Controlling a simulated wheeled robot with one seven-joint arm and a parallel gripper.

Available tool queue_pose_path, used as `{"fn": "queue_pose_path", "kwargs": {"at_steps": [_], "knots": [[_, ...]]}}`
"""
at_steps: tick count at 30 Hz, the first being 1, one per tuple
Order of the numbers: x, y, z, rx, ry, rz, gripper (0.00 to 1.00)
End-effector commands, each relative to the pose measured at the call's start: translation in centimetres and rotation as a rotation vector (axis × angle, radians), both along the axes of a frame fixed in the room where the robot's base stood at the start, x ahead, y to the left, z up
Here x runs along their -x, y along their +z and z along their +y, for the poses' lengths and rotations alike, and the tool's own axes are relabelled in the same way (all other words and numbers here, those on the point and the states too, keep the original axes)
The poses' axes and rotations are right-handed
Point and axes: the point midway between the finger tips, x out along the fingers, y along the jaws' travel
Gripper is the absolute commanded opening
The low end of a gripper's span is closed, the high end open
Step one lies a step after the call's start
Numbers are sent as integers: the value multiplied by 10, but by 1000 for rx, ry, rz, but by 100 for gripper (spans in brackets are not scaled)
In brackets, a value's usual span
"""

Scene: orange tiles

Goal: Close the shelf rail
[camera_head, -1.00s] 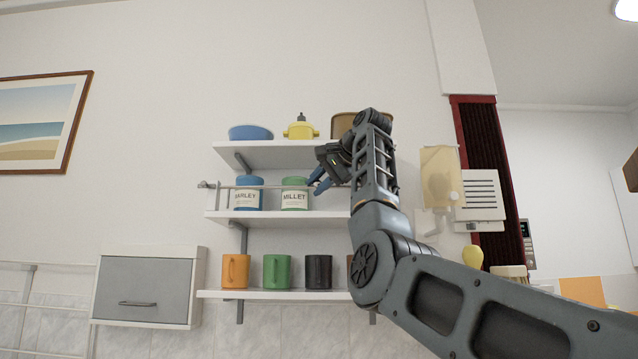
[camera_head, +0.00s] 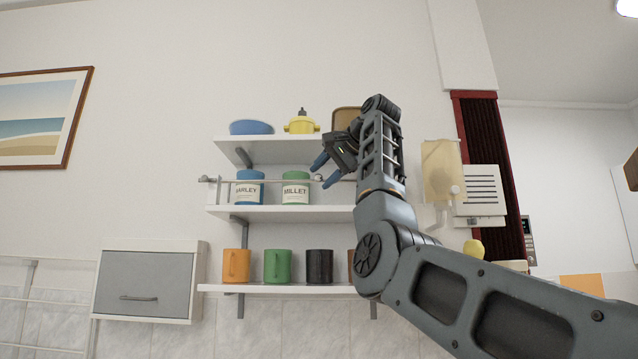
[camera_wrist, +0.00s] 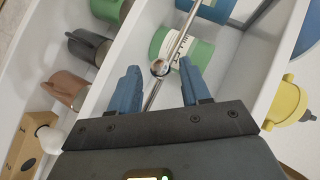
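The shelf rail (camera_head: 265,182) is a thin metal bar across the front of the middle shelf (camera_head: 280,212), in front of the blue barley canister (camera_head: 249,194) and the green millet canister (camera_head: 296,192). A round knob (camera_head: 318,177) sits at its right end. My gripper (camera_head: 320,170) is at that right end. In the wrist view the rail (camera_wrist: 176,45) and its knob (camera_wrist: 159,68) lie between the two blue fingers of my gripper (camera_wrist: 160,85), which are apart. No finger clearly touches the rail or knob.
The top shelf (camera_head: 270,140) holds a blue bowl (camera_head: 251,127), a yellow pot (camera_head: 301,124) and a brown board (camera_head: 345,118). The bottom shelf (camera_head: 280,289) holds several mugs. A grey-fronted cabinet (camera_head: 148,285) hangs at lower left.

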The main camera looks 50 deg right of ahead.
Motion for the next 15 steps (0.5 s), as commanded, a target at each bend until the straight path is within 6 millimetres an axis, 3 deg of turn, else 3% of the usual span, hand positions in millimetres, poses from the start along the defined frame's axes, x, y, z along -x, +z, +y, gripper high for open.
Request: {"fn": "queue_pose_path", "kwargs": {"at_steps": [6,15], "knots": [[31,13,6,1,-1,-3,47],[44,20,9,-1,0,-1,47]]}}
